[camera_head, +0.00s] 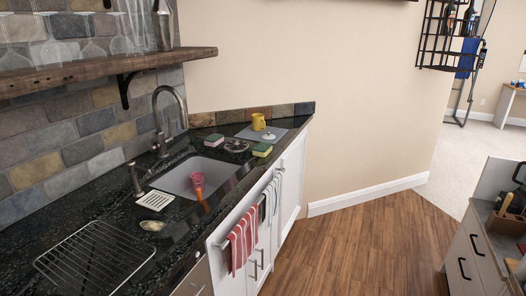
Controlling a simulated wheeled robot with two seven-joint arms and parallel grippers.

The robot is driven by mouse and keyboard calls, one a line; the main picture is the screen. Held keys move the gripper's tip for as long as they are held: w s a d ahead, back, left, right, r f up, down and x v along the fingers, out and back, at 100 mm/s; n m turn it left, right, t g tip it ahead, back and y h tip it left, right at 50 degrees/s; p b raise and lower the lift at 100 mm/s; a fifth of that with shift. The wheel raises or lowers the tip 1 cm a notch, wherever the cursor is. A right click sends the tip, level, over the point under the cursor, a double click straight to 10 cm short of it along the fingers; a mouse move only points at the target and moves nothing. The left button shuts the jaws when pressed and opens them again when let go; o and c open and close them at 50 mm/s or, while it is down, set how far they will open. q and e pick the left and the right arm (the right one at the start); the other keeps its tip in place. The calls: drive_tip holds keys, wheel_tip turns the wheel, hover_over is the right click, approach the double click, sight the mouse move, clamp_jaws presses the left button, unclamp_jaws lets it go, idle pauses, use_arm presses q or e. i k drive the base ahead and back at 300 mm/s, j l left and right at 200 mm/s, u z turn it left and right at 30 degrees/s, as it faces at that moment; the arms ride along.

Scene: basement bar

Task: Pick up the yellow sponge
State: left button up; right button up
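A small sponge block (262,150) with yellow and green layers lies on the dark counter, to the right of the sink and near the front edge. A second sponge (214,140), green on top with a reddish-brown side, lies farther back, behind the sink. Neither of my grippers is in view, so nothing shows of their state.
A yellow mug (258,122) stands on a grey mat behind the sponge. A wire rack (95,258) lies at the near left. A wooden shelf (100,70) overhangs the counter. The wooden floor (345,245) is clear.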

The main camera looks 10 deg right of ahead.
sight(262, 149)
drive_tip(key=u, duration=0.6)
drive_tip(key=i+l+u, duration=0.2)
drive_tip(key=l+u, duration=0.15)
drive_tip(key=i+l+u, duration=0.1)
drive_tip(key=l+u, duration=0.2)
drive_tip(key=i+l+u, duration=0.1)
drive_tip(key=l+u, duration=0.25)
drive_tip(key=l, duration=0.15)
